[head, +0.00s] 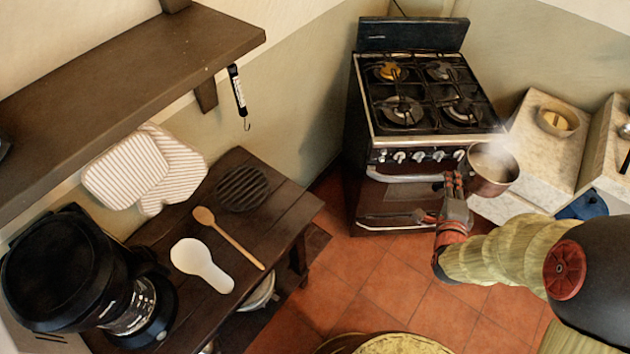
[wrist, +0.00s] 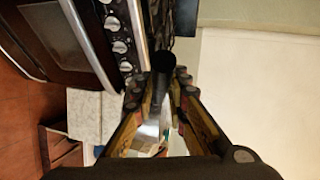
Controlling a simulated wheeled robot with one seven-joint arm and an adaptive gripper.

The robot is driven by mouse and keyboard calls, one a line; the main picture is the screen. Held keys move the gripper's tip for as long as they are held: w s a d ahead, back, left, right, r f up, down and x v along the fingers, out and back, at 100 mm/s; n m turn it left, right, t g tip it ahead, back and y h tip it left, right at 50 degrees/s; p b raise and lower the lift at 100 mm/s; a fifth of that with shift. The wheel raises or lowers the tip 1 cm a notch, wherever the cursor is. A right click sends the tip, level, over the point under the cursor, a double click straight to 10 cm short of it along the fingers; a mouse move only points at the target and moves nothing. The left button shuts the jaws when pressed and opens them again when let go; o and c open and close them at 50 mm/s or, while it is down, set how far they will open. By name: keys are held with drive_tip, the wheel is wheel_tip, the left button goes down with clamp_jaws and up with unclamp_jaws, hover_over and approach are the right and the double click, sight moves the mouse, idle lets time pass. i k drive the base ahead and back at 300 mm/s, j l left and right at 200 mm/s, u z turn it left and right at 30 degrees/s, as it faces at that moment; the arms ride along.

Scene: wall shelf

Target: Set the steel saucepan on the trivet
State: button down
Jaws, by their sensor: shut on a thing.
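The steel saucepan (head: 491,172) is in the air in front of the stove's right corner in the head view, upright as far as I can tell, with steam rising from it. My gripper (head: 454,186) is just left of the pan and shut on its handle. In the wrist view my gripper (wrist: 163,88) has its fingers on both sides of the dark handle (wrist: 164,62); the pan's bowl cannot be made out there. The trivet (head: 242,188), dark, round and slatted, lies on the wooden table at left with nothing on it, well apart from the pan.
The dark table (head: 290,208) also holds a wooden spoon (head: 228,237), a white spoon rest (head: 201,264) and a black coffee maker (head: 88,275). A shelf (head: 130,82) overhangs its back, with striped mitts (head: 127,172) below. The stove (head: 415,100) stands behind the pan. Tiled floor lies between.

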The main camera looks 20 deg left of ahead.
sight(259, 202)
drive_tip(key=k+u, duration=0.4)
drive_tip(key=u, duration=0.15)
drive_tip(key=i+u, duration=0.1)
drive_tip(key=u, duration=1.1)
drive_tip(key=i+l, duration=0.1)
drive_tip(key=l, duration=0.3)
drive_tip(key=i+l, duration=0.1)
drive_tip(key=l, duration=0.35)
drive_tip(key=i+l, duration=0.1)
drive_tip(key=l, duration=0.3)
drive_tip(key=u, duration=0.05)
